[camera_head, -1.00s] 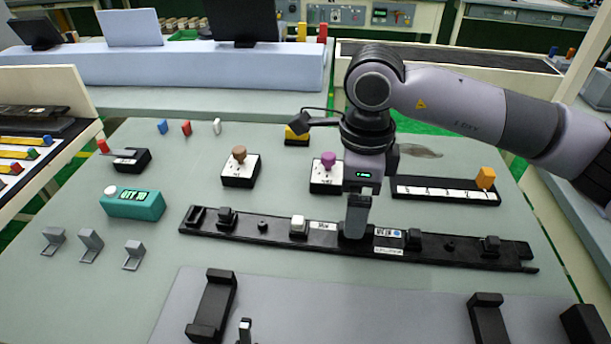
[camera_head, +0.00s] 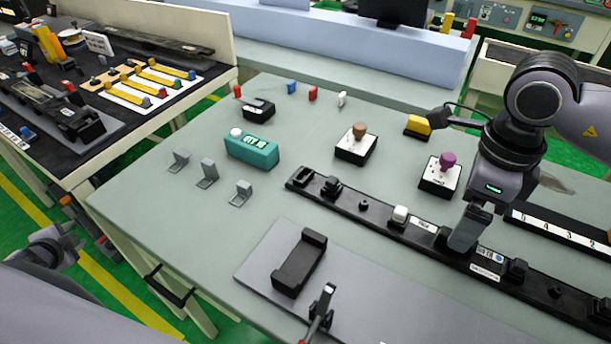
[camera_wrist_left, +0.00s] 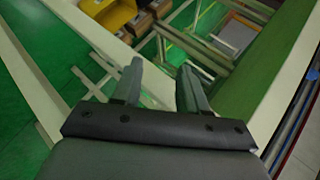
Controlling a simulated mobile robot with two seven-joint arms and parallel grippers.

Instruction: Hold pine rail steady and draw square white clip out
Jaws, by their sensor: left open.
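A long black rail (camera_head: 445,247) lies across the table and bears several black clips and pegs; no pine colour shows on it. A square white clip (camera_head: 400,214) sits on the rail left of my right gripper. My right gripper (camera_head: 465,240) points down at the rail, right of the white clip, its fingers overlapping the rail. From this side I cannot tell whether they are closed on it. My left gripper (camera_head: 66,246) is low at the far left, off the table and far from the rail. In the left wrist view its fingers (camera_wrist_left: 160,85) are apart and empty.
A grey mat (camera_head: 380,295) with black holders lies in front of the rail. Grey brackets (camera_head: 207,173), a teal box (camera_head: 251,151) and two knobbed blocks, brown (camera_head: 357,145) and purple (camera_head: 441,175), stand behind it. The table's left edge separates my left gripper from these.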

